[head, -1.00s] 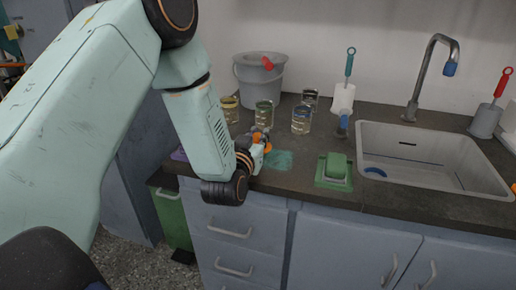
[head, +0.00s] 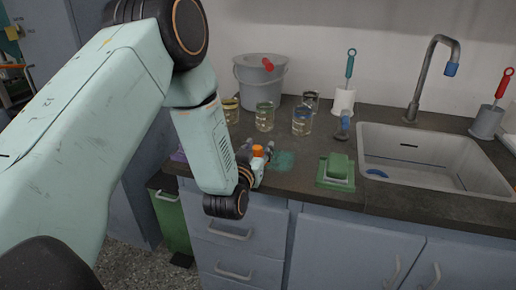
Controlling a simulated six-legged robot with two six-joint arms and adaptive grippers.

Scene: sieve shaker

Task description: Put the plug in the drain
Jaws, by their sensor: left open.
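The sink (head: 455,140) is set into the counter on the right. A blue curved piece (head: 377,173) shows at the near left of its basin, partly cut off by the rim. I cannot tell whether it is the plug or the drain. No other plug or drain can be made out. My left gripper (head: 260,150) is open over the counter's front edge, left of the sink. Its fingers point away from me, and orange shows between them. I cannot tell whether the orange is part of the gripper. My right gripper is out of view.
A teal patch (head: 284,160) lies beside the gripper. Several glass jars (head: 302,121), a grey bucket (head: 260,82) and a brush in a white holder (head: 344,101) stand behind. The faucet (head: 412,95) rises behind the basin.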

